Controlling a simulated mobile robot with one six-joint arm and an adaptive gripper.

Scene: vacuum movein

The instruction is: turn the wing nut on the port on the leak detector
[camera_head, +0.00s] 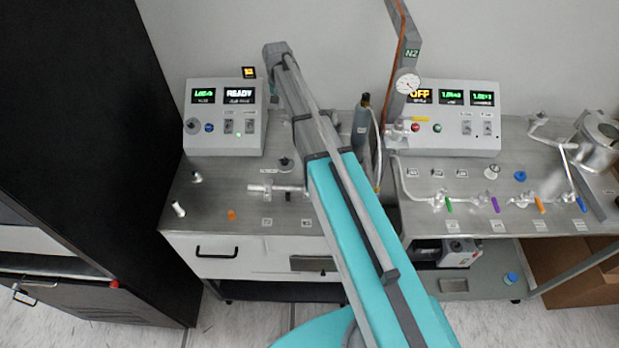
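A small dark knob-like part (285,163) stands on the bench to the right of the box. I cannot tell which of these is the port, and no wing nut can be made out clearly. My teal and grey arm crosses the middle of the view, reaching up past the box's right side. My gripper cannot be made out; the arm may hide it.
A metal pipe fitting (275,188), an orange cap (231,215) and a white cylinder (178,209) lie on the left bench. A second control box (450,125) and a valve manifold (455,200) are on the right bench. A black cabinet (85,130) stands far left.

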